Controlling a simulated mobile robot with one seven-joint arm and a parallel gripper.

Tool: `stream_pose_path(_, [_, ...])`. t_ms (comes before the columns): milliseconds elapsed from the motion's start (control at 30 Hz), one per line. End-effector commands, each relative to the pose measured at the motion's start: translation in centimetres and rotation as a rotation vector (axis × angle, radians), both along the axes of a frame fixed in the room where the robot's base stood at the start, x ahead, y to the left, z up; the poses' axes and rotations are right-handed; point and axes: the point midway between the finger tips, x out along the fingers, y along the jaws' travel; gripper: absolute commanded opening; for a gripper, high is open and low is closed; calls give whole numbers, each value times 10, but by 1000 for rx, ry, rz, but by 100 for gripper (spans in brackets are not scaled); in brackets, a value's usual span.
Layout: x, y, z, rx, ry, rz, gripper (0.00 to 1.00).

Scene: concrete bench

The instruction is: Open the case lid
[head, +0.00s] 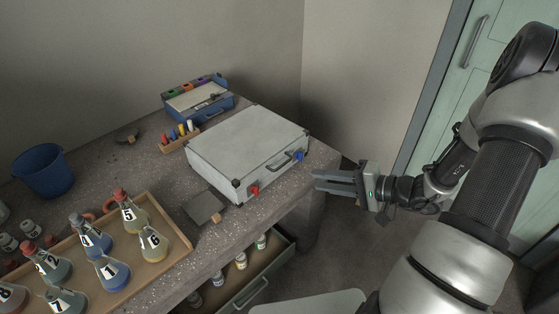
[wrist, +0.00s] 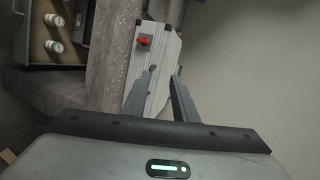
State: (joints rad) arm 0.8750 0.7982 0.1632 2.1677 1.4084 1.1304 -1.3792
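The case (head: 245,147) is a light grey box with dark corners, lying shut on the concrete bench. Its front shows a handle (head: 279,162) between a red latch (head: 253,191) and a blue latch (head: 299,155). My gripper (head: 316,181) is open and empty, off the bench's front edge, just right of and below the case front. In the wrist view the case (wrist: 157,68) lies ahead, partly behind the left finger, with the red latch (wrist: 144,41) visible. My gripper (wrist: 166,72) shows two spread fingers there; the blue latch cannot be made out.
An open drawer (head: 262,268) with several small bottles juts out below the bench (head: 168,171). A wooden tray (head: 183,252) of numbered flasks stands at the front left. A grey scraper (head: 203,207) lies left of the case; a blue toolbox (head: 200,101) stands behind it.

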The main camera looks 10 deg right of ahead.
Motion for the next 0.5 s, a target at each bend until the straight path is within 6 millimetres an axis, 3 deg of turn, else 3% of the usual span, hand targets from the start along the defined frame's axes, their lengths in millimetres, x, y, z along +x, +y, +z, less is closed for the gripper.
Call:
stream_pose_path(33, [3, -12, -21, 46, -20, -69, 26])
stream_pose_path(233, [13, -37, -45, 103, -82, -215, 26])
stream_pose_path(500, [36, -20, -52, 107, -87, -222, 26])
